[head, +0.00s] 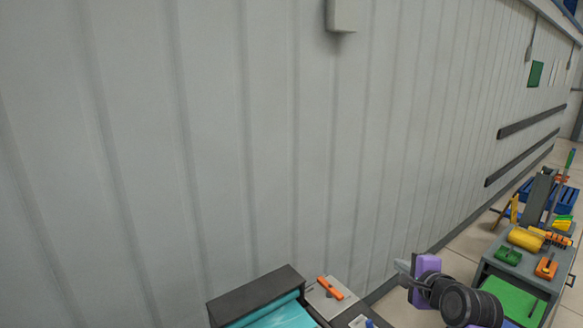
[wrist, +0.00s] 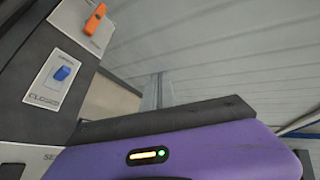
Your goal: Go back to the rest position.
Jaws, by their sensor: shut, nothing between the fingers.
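My gripper (head: 403,267) shows at the lower right of the head view, at the end of my purple and black arm. It is shut and empty, and its tips point left. They are apart from the machine to their left. In the wrist view my purple housing fills the bottom, and the narrow grey fingers (wrist: 158,91) stand together beyond its dark edge. No object is held.
A dark-framed machine (head: 255,291) with a teal surface stands at bottom centre. Its panel has an orange handle (wrist: 95,19) and a blue switch (wrist: 62,73). A ribbed grey wall (head: 220,130) rises behind. A tool-laden cart (head: 490,268) stands at right.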

